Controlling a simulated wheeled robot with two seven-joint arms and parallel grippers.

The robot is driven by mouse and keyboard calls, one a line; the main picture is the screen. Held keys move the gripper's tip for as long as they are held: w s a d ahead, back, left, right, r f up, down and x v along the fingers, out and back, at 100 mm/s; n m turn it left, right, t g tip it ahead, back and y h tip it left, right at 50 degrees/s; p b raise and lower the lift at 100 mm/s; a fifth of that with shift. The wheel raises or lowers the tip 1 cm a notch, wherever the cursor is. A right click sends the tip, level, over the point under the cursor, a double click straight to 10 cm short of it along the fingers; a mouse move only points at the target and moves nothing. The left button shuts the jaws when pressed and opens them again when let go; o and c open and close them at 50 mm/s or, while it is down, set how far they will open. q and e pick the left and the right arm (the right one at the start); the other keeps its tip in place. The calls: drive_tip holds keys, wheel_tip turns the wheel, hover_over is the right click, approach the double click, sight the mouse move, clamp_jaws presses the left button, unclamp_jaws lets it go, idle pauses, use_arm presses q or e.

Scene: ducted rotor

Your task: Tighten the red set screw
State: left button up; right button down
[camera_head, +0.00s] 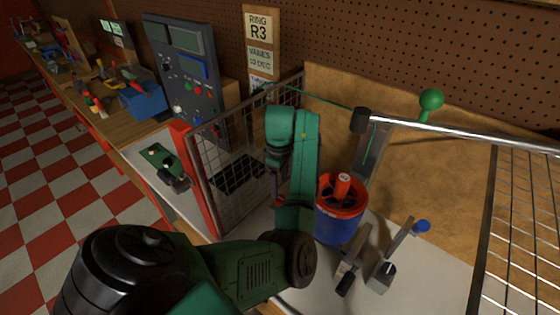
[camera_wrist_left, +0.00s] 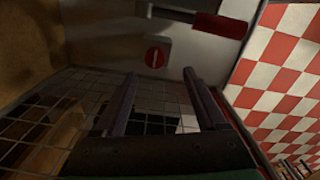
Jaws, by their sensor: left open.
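No part is clearly identifiable as the red set screw. A flat red disc (camera_wrist_left: 155,57) with a pale slot-like bar shows on a light panel in the left wrist view. I cannot tell whether it is a screw head or a sign. In the head view a blue drum (camera_head: 335,228) with a red rim and a red upright cylinder (camera_head: 342,186) stands right of my left arm. My left gripper (camera_wrist_left: 159,73) is open and empty, its fingers spread below the disc in the picture. In the head view its fingertips are hidden behind my green arm. My right gripper is not in view.
A wire mesh guard (camera_head: 235,150) with a red post (camera_head: 197,185) stands left of my arm. A metal rail (camera_head: 455,131) and another mesh panel (camera_head: 520,230) bound the right.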

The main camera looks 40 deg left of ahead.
sight(280, 198)
use_arm(q)
drive_tip(key=f, duration=0.2)
drive_tip(key=w+f+p, duration=0.1)
drive_tip(key=f, duration=0.3)
drive_tip(key=shift+w+a+f+p, duration=0.15)
drive_tip(key=shift+a+f+p, duration=0.1)
drive_tip(key=shift+p, duration=0.1)
drive_tip(key=shift+f, duration=0.35)
drive_tip(key=shift+s+d+f, duration=0.1)
drive_tip(key=shift+s, duration=0.2)
drive_tip(key=c, duration=0.3)
clamp_jaws()
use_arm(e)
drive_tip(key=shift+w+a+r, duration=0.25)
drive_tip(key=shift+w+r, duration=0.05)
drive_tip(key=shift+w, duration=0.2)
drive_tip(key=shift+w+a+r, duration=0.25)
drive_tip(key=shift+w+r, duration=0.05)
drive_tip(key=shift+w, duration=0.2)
